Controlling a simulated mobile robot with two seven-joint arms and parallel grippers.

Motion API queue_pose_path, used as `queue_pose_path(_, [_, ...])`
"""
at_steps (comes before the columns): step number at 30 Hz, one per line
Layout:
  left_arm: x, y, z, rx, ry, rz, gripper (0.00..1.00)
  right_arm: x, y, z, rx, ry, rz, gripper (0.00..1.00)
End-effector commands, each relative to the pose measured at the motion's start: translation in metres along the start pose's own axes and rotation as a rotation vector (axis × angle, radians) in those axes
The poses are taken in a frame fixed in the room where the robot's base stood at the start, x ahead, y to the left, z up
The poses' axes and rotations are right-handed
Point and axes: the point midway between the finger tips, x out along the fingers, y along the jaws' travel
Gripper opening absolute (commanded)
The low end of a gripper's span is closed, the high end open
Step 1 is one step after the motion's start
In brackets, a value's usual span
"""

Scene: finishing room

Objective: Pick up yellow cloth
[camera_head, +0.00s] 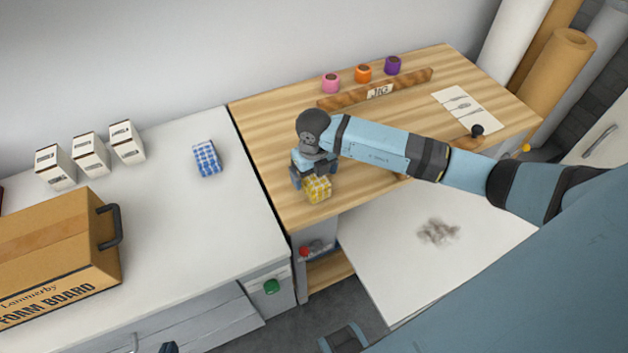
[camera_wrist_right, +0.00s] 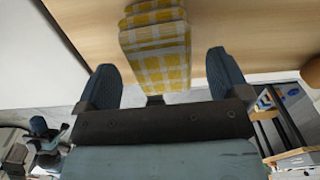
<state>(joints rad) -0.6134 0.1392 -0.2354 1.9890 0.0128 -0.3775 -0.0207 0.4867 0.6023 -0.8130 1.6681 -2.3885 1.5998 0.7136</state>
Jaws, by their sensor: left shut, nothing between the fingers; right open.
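The yellow-and-white checked cloth (camera_head: 318,189) is a folded stack near the front left corner of the wooden worktop. My right gripper (camera_head: 305,178) is over that corner, right at the cloth, and hides part of it. In the right wrist view the cloth (camera_wrist_right: 158,52) lies ahead, between the lines of the two spread fingers (camera_wrist_right: 165,82). The gripper is open, with a gap visible on each side of the cloth. Only a dark tip of my left gripper (camera_head: 168,348) shows at the bottom edge of the head view; it is shut and empty.
A blue checked cloth (camera_head: 207,158), white boxes (camera_head: 90,154) and a foam board carton (camera_head: 60,255) stand on the white counter (camera_head: 200,220). A wooden jig bar (camera_head: 375,90) and colored rolls (camera_head: 362,73) are at the back. A white panel (camera_head: 410,270) with a grey smudge lies below.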

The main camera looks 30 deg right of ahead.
Motion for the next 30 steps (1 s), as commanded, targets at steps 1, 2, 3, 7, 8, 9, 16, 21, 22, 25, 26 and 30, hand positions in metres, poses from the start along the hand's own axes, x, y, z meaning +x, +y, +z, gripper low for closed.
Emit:
queue_pose_path(1, [-0.002,0.000,-0.003,0.000,0.001,0.000,0.00,0.008,0.000,-0.002,0.001,0.004,0.000,0.94])
queue_pose_path(2, [-0.002,0.000,-0.003,0.000,0.001,0.000,0.00,0.013,0.000,-0.001,0.002,0.004,0.001,0.94])
queue_pose_path(3, [-0.002,0.000,-0.004,0.000,0.003,0.000,0.00,0.018,0.000,-0.001,0.002,0.003,0.001,0.94])
queue_pose_path(7, [-0.003,0.000,-0.005,0.000,0.005,0.000,0.00,0.026,0.000,-0.001,0.000,0.001,0.000,0.94])
queue_pose_path(8, [-0.003,0.000,-0.005,0.000,0.006,0.000,0.00,0.026,0.000,-0.001,0.000,0.000,0.000,0.94])
queue_pose_path(9, [-0.003,0.000,-0.005,0.000,0.006,0.000,0.00,0.026,0.000,-0.001,0.000,0.000,0.000,0.94])
queue_pose_path(16, [-0.003,0.000,-0.005,0.000,0.006,0.000,0.00,0.026,0.000,-0.001,0.000,0.000,0.000,0.61])
queue_pose_path(21, [-0.003,0.000,-0.005,0.000,0.006,0.000,0.00,0.025,0.000,0.000,0.000,0.000,0.000,0.39])
queue_pose_path(22, [-0.003,0.000,-0.005,0.000,0.005,0.000,0.00,0.025,0.000,0.000,0.000,0.000,0.000,0.39])
queue_pose_path(25, [-0.003,0.000,-0.005,0.000,0.005,0.000,0.00,0.025,0.000,0.000,0.000,0.000,0.000,0.39])
queue_pose_path(26, [-0.003,0.000,-0.005,0.000,0.004,-0.001,0.00,0.025,0.000,0.000,0.000,0.000,0.000,0.39])
queue_pose_path(30, [-0.002,0.000,-0.004,0.000,0.002,-0.001,0.00,0.021,0.000,0.000,0.000,-0.002,0.001,0.39])
